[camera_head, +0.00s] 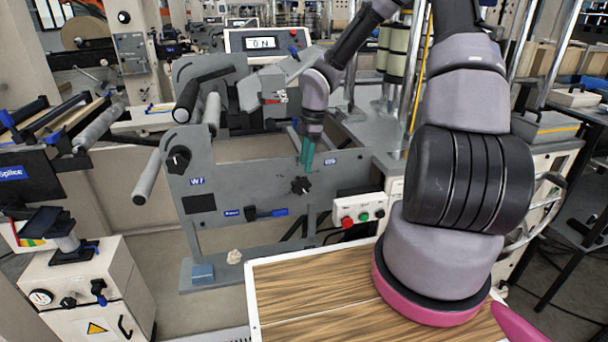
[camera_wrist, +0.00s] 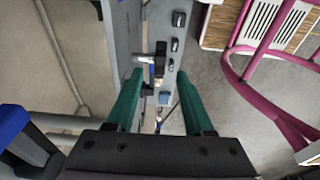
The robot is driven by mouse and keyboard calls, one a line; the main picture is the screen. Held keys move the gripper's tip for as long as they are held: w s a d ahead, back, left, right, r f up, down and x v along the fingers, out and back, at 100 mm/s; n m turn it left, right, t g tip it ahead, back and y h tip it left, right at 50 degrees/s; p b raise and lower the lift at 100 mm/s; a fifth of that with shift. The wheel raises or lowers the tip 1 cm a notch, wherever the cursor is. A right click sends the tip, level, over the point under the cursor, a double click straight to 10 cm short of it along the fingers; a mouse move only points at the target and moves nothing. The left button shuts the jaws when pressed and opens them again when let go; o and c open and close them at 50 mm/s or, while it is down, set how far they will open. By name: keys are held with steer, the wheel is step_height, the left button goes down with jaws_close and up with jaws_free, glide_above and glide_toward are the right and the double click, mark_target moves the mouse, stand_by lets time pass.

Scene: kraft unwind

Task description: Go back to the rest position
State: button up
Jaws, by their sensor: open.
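My gripper (camera_head: 306,153) points down in the head view, in front of the upper part of the grey machine panel (camera_head: 235,183) marked W1. Its two green fingers also show in the wrist view (camera_wrist: 159,100), spread apart with nothing between them. In the head view the fingers are just above a black star knob (camera_head: 301,186). I cannot tell whether the fingers touch the panel. My arm reaches in from the right over the wooden top.
A wooden top (camera_head: 315,295) with a white edge lies at the front. A control box with red, green and black buttons (camera_head: 358,209) sits right of the panel. A display reading "0N" (camera_head: 262,43) stands behind. Rollers (camera_head: 148,176) jut out left. A white cabinet (camera_head: 90,290) stands front left.

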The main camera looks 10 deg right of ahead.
steer(key=shift+d+r, duration=0.15)
steer(key=shift+r, duration=0.7)
steer(key=shift+d+r, duration=0.1)
steer(key=shift+r, duration=0.1)
steer(key=s+d+r+m+t+h, duration=0.1)
steer(key=s+d+r+m, duration=0.15)
steer(key=r, duration=0.35)
steer(key=s+d+r+m+h, duration=0.1)
steer(key=s+r+m, duration=0.1)
steer(key=r+m, duration=0.25)
steer(key=s+d+r+m+t+h, duration=0.1)
steer(key=s+d+r+m, duration=0.15)
steer(key=r, duration=0.35)
steer(key=s+a+r+m+t+y, duration=0.2)
steer(key=s+r+m+t, duration=0.3)
steer(key=s+r+m, duration=0.7)
steer(key=shift+s+a+r+m+y, duration=0.15)
steer(key=shift+s+r+m+y, duration=0.4)
steer(key=shift+s+r, duration=1.3)
steer(key=shift+w+r+y, duration=0.1)
steer(key=shift+w+y, duration=0.1)
steer(key=shift+y, duration=0.05)
